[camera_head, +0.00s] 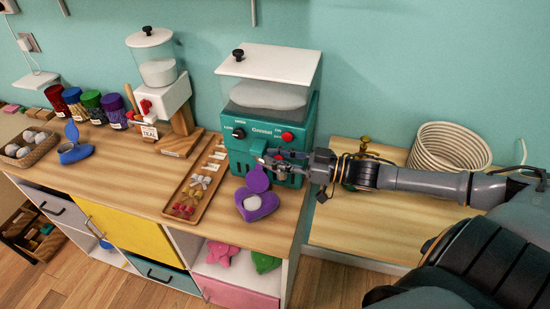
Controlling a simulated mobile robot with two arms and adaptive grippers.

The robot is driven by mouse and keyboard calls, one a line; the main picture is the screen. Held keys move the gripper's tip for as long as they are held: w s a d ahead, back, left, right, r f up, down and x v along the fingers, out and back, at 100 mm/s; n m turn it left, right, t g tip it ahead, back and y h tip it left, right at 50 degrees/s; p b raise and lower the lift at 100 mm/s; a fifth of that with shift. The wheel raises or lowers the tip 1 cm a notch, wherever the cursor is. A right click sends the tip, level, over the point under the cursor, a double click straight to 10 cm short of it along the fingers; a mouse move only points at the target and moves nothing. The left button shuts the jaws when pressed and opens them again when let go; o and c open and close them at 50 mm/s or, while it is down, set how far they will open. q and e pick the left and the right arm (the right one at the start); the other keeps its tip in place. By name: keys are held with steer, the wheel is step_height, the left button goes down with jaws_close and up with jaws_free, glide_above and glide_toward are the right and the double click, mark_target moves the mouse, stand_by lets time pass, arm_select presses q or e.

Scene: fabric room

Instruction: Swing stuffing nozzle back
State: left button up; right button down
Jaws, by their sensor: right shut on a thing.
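The teal stuffing machine (243,158) stands on the wooden counter, with a clear hopper of white filling under a white lid. It has a black knob and a red knob on its front. My right gripper (270,163) reaches in from the right and is shut at the machine's lower front, on what looks like the stuffing nozzle. The nozzle is mostly hidden by the fingers. A purple heart-shaped case (262,208), its lid standing up, sits on the counter just below the gripper, with something white in it. My left gripper is not in view.
A wooden tray (172,209) of small bows lies left of the machine. A white dispenser (170,97) on a wooden stand, coloured jars (88,101) and a basket (28,155) are farther left.

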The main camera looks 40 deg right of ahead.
steer(key=shift+s+f, duration=0.1)
steer(key=shift+f, duration=0.15)
steer(key=c, duration=1.4)
jaws_free()
steer(key=shift+o, duration=1)
steer(key=shift+s+d+r, duration=0.1)
steer(key=shift+d+r, duration=0.05)
steer(key=shift+r, duration=0.05)
steer(key=v, duration=1.2)
steer(key=shift+c, duration=0.5)
